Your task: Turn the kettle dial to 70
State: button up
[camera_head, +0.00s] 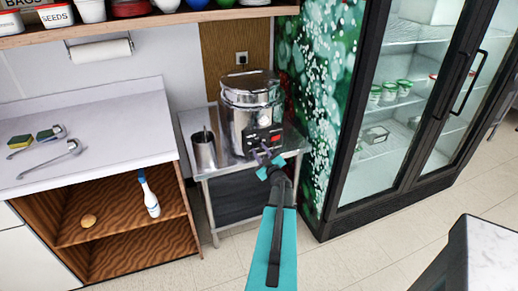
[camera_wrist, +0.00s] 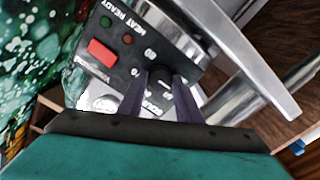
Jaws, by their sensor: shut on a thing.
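The kettle (camera_head: 238,118) is a shiny metal urn with a dark control panel, standing on a small metal table. In the wrist view its panel (camera_wrist: 120,50) shows a red switch (camera_wrist: 102,52), small indicator lights and printed numbers. The black dial (camera_wrist: 160,75) sits among these numbers, with 60 readable beside it. My gripper (camera_wrist: 160,88) has one finger on each side of the dial and is shut on it. The exact dial setting cannot be read. In the head view my gripper (camera_head: 265,156) reaches the panel's front and hides the dial.
A glass-door fridge (camera_head: 400,110) is at right. A counter (camera_head: 100,125) with sponges and utensils is at left.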

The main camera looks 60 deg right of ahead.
jog(key=m+p, duration=0.1)
jog(key=m, duration=0.1)
jog(key=m+p, duration=0.2)
jog(key=m, duration=0.1)
jog(key=shift+w+r+m, duration=0.2)
jog(key=shift+r+m, duration=0.1)
dwell(0.4)
jog(key=o, duration=1)
jog(key=shift+f, duration=0.1)
jog(key=shift+o, duration=0.2)
jog(key=shift+s+f, duration=0.1)
jog(key=shift+s+a, duration=0.1)
jog(key=shift+v, duration=0.8)
jog(key=b+v, duration=0.3)
jog(key=v, duration=0.9)
jog(key=shift+b, duration=0.3)
